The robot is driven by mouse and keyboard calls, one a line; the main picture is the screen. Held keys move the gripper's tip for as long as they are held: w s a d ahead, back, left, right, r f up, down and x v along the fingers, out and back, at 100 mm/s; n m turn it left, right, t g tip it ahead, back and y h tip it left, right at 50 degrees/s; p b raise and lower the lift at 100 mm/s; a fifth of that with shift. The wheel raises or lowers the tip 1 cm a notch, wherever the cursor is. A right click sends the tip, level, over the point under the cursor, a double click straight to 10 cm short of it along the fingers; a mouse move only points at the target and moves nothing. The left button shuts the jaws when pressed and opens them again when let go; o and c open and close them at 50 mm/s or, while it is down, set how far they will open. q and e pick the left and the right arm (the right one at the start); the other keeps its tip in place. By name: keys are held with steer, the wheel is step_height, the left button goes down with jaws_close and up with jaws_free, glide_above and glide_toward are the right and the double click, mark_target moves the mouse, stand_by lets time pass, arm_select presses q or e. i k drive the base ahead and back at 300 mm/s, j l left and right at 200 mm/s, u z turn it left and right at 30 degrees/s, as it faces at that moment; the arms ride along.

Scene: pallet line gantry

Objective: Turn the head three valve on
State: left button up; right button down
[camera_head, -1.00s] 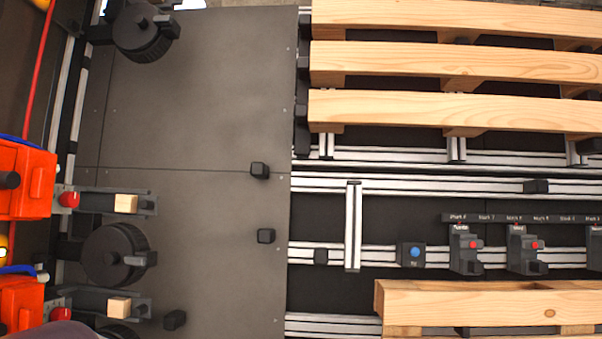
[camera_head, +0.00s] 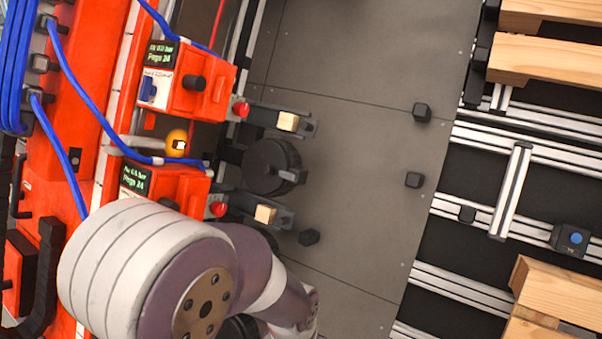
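Two orange nailing heads show in the head view: the upper head (camera_head: 205,95) and the lower head (camera_head: 185,190), each with a small green-lettered display and a red knob. A small blue lever or valve part (camera_head: 148,88) sits beside a white label on the upper head. On the lower head the matching spot is partly hidden by my arm. I cannot read which head is number three. A white and purple arm link of mine covers the lower left. Neither gripper shows, so their states are hidden.
Blue hoses (camera_head: 82,90) run over the orange frame at left. The grey plate (camera_head: 350,130) is mostly clear; pallets (camera_head: 553,62) stand at right.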

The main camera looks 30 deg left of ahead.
mark_target(148, 89)
steer(key=u, duration=1.8)
